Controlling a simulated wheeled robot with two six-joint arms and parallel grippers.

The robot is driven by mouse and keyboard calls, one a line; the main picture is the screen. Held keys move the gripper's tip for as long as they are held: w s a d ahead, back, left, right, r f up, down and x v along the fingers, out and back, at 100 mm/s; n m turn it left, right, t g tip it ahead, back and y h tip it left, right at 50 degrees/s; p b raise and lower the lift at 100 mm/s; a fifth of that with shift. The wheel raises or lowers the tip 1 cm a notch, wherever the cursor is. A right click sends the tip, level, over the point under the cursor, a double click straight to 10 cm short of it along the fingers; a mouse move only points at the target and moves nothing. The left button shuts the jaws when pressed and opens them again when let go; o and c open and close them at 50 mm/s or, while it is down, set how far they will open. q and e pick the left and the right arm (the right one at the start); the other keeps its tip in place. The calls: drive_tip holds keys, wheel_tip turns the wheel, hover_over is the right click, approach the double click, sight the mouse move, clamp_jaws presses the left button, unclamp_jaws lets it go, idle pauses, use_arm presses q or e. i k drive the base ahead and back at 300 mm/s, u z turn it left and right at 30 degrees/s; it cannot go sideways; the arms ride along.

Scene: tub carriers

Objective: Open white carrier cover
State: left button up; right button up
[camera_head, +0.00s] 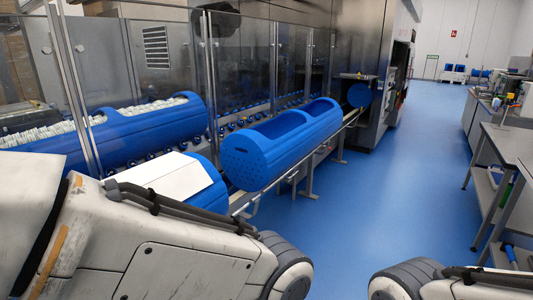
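A blue tub carrier with a flat white cover (162,174) sits at the left on the rail. The cover lies on top of the blue body (210,196), and my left arm hides the carrier's lower front part. I cannot tell whether the cover is fastened. My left arm comes in from the lower left and my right arm from the lower right. Neither gripper is in view; only arm links show.
An open blue carrier (245,160) with two openings sits further along the rail (290,172). Behind clear panels, another blue carrier (130,135) holds many white items. Grey tables (510,142) stand at the right. The blue floor (405,190) between is clear.

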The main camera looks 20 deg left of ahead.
sight(178, 175)
drive_tip(key=u, duration=0.9)
drive_tip(key=i, duration=0.9)
drive_tip(key=u, duration=0.95)
